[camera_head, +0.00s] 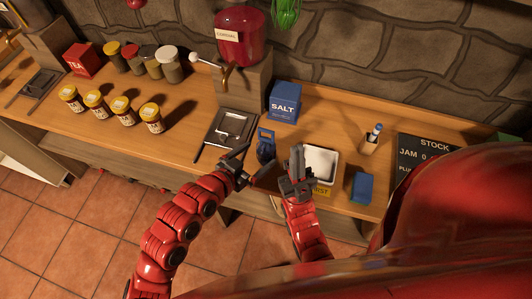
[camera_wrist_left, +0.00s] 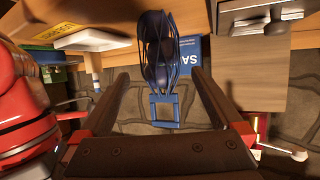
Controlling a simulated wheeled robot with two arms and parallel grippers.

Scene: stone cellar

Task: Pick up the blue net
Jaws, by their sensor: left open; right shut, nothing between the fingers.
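The blue net (camera_head: 265,146) stands on the wooden counter, in front of the blue salt box. In the left wrist view the net (camera_wrist_left: 159,48) shows blue strands around dark round contents, with a square blue frame (camera_wrist_left: 164,109) at one end. My left gripper (camera_head: 247,166) is open just in front of the net; in its wrist view the net lies between the two spread fingers, and I see no contact. My right gripper (camera_head: 296,172) is shut and empty, to the right of the net, near the white tray.
The white tray (camera_head: 334,163) and a blue block (camera_head: 362,187) are to the right. The salt box (camera_head: 285,101) is behind the net. A dark scale-like plate (camera_head: 218,144) lies to the left, below a red cordial vessel (camera_head: 240,40). Several jars (camera_head: 152,117) stand further left.

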